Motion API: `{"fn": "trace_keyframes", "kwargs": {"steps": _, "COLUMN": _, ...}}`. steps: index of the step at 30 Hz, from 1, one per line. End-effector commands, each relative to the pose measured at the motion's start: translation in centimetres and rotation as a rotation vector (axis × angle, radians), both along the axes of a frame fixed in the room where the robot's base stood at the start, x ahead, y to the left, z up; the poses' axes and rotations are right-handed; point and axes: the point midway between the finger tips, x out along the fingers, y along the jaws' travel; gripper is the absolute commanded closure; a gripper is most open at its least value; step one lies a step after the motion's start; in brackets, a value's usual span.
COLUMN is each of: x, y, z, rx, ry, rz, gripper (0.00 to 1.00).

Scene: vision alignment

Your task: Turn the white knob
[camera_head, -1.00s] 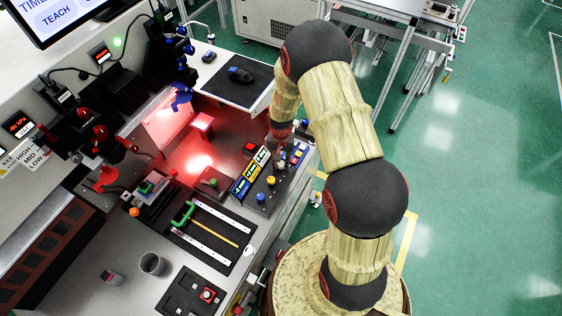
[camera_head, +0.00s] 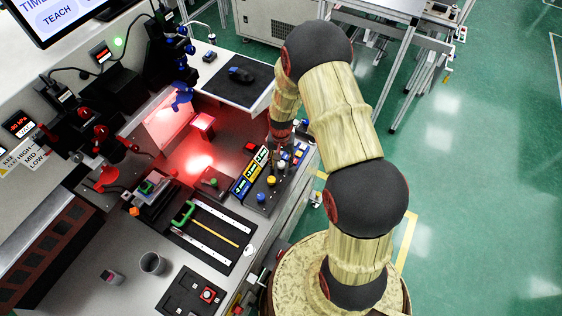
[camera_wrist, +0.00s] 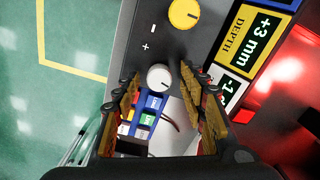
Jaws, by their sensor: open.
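The white knob (camera_wrist: 159,77) is round with a dark mark line. It sits on a dark control panel (camera_wrist: 150,45) with plus and minus signs printed beside it. My gripper (camera_wrist: 162,73) is open, with one finger on each side of the knob in the wrist view. I cannot tell whether the fingers touch it. In the head view the white knob (camera_head: 283,163) shows just below my gripper, which is partly hidden by my arm.
A yellow knob (camera_wrist: 184,14) stands beside the white one, and a blue knob (camera_head: 261,197) is farther along. Small colored buttons (camera_wrist: 145,118) lie close to the fingers. A depth label (camera_wrist: 250,35) is at the right. A red-lit block (camera_head: 203,124) stands left of the panel.

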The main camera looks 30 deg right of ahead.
Motion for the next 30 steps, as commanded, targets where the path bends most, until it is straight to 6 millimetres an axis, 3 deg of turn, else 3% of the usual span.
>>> {"fn": "trace_keyframes", "kwargs": {"steps": 8, "x": 0.1, "y": 0.0, "z": 1.3, "rx": 0.000, "ry": -0.001, "rz": 0.000, "gripper": 0.58}}
{"fn": "trace_keyframes", "kwargs": {"steps": 21, "x": 0.1, "y": 0.0, "z": 9.6, "rx": 0.000, "ry": -0.002, "rz": 0.000, "gripper": 0.58}}
{"fn": "trace_keyframes", "kwargs": {"steps": 30, "x": 0.0, "y": 0.0, "z": 12.0, "rx": 0.000, "ry": 0.000, "rz": 0.000, "gripper": 0.58}}
